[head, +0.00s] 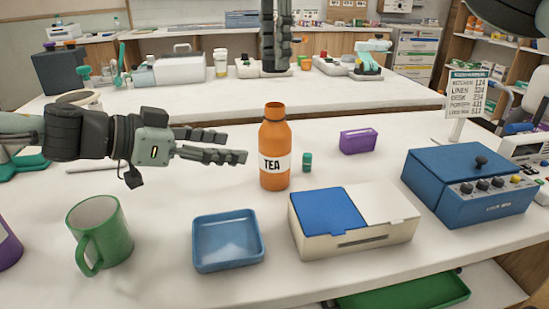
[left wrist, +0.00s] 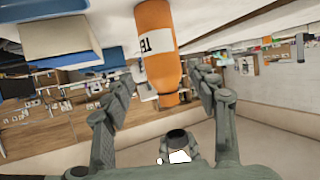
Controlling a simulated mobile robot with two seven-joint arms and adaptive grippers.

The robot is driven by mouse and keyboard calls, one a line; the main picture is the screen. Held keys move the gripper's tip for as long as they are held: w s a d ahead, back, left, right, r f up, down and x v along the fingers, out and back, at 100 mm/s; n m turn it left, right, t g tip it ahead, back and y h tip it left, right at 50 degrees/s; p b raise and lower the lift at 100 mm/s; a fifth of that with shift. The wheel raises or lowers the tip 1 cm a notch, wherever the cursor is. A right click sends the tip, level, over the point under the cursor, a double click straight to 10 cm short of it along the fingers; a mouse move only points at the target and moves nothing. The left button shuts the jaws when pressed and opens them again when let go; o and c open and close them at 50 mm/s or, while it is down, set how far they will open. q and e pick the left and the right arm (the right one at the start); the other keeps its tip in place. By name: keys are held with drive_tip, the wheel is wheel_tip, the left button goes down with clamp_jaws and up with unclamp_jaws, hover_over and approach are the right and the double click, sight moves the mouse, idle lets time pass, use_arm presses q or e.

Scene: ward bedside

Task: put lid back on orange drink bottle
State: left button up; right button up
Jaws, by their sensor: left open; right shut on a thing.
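The orange bottle (head: 273,138) with a white TEA label stands upright on the white table, its neck bare with no lid on it. My left gripper (head: 237,148) is open just left of the bottle, fingers pointing at it and apart from it. In the left wrist view the bottle (left wrist: 155,30) shows between and beyond the open fingers (left wrist: 165,84). My right gripper (head: 276,62) hangs at the top of the head view, above and beyond the bottle, fingers close together. What it holds is hidden. I cannot make out a lid.
A small teal vial (head: 307,162) stands right of the bottle, near a purple box (head: 358,141). In front are a blue tray (head: 228,262), a cream box (head: 360,236) with a blue panel and a green mug (head: 100,235). A blue device (head: 445,183) stands at right.

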sight(275, 151)
use_arm(q)
drive_tip(key=shift+o, duration=1.2)
drive_tip(key=shift+w+d+f, duration=0.1)
drive_tip(key=shift+d+f, duration=0.05)
drive_tip(key=shift+o, duration=0.6)
drive_tip(key=x, duration=1.1)
drive_tip(key=shift+w+d, duration=0.15)
drive_tip(key=shift+d, duration=0.05)
drive_tip(key=shift+c, duration=0.6)
drive_tip(key=c, duration=1.7)
use_arm(e)
drive_tip(key=shift+f, duration=2.5)
